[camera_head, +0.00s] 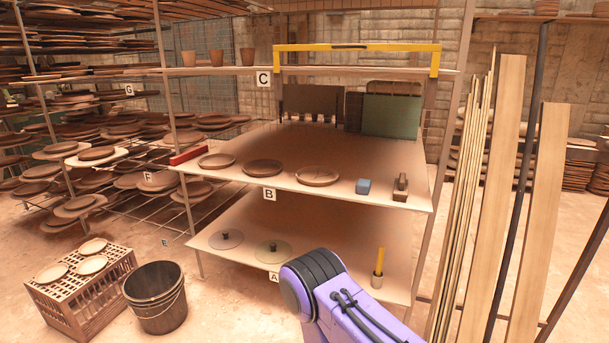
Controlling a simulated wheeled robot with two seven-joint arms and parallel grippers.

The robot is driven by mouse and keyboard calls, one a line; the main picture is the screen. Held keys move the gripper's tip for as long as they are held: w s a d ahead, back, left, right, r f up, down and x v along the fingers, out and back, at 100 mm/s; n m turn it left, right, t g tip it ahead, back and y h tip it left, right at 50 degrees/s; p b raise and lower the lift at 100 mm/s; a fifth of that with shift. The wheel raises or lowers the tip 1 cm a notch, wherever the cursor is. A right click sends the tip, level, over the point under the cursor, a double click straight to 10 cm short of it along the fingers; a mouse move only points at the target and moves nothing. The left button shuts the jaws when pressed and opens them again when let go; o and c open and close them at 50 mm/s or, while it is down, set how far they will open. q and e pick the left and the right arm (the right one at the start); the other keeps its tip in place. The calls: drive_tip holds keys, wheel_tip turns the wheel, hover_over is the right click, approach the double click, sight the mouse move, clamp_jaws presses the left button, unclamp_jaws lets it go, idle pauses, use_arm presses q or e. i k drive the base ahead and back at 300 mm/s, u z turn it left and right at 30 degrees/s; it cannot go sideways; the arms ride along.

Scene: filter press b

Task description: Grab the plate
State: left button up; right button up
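Several round brown plates or shallow dishes are in view, and I cannot tell which one the task means. Three lie in a row on the shelf marked B: a left plate (217,160), a middle plate (262,168) and a larger right plate (317,175). Many more plates are stacked on the left racks. A purple link of my arm enters from the bottom, in front of the lower shelf. Neither gripper is in view.
A blue block (363,187) and a small wooden tool (400,187) sit right of the plates. The lower shelf marked A holds two knobbed discs and a yellow stick in a cup (377,280). A bucket (156,298) stands beside the crate. Tall boards lean at the right.

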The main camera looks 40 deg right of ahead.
sight(313, 176)
drive_tip(key=z, duration=0.95)
drive_tip(key=i, duration=1.15)
drive_tip(key=z, duration=0.7)
